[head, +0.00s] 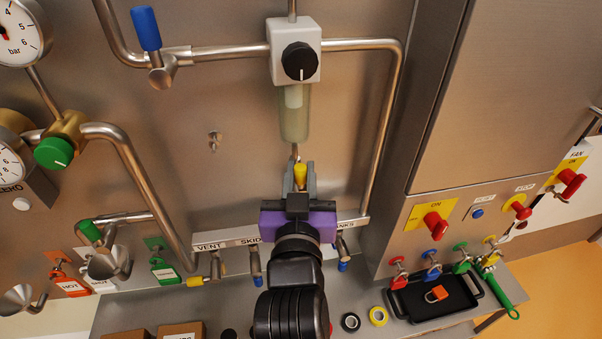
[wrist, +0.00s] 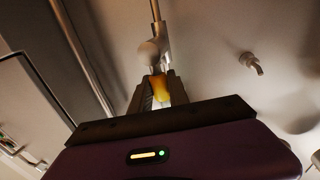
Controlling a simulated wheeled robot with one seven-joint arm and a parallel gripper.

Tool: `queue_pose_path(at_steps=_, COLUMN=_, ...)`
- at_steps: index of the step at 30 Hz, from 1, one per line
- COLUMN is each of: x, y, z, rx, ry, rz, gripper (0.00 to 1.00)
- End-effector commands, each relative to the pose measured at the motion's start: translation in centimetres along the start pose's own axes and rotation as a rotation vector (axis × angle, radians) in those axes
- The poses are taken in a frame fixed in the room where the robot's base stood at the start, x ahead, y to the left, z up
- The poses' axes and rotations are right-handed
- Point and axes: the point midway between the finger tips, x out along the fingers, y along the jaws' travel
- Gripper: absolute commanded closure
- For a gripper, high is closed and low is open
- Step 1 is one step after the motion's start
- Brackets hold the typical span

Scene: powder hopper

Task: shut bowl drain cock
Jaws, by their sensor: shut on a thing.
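The filter bowl (head: 294,118), a cloudy greenish cylinder, hangs under a grey head with a black knob (head: 300,61). Below it a thin drain line leads down to the bowl drain cock, which has a yellow handle (head: 300,173). My gripper (head: 299,184) is shut on this yellow handle, with one finger at each side. In the wrist view the yellow handle (wrist: 160,87) shows between the fingers of my gripper (wrist: 155,95), just below a rounded pale metal cock body (wrist: 149,52). The fingers and my wrist hide the handle's lower part and the pipe beneath.
A labelled header strip (head: 232,240) with small yellow and blue handled cocks runs behind my wrist. Steel pipe (head: 381,130) flanks the bowl at right. A blue-handled valve (head: 146,30) sits upper left. A black tray (head: 432,308) with an orange padlock (head: 436,294) stands lower right.

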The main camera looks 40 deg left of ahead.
Motion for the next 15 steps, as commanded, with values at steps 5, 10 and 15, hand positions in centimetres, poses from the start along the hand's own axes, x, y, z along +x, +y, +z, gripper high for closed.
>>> queue_pose_path(at_steps=5, x=-0.1, y=-0.2, z=0.2, rx=-0.072, ry=0.016, rz=0.001, gripper=1.0)
queue_pose_path(at_steps=10, x=-0.2, y=-0.8, z=0.4, rx=-0.192, ry=0.044, rz=0.002, gripper=1.0)
queue_pose_path(at_steps=15, x=-0.4, y=-1.4, z=0.6, rx=-0.345, ry=0.078, rz=0.002, gripper=1.0)
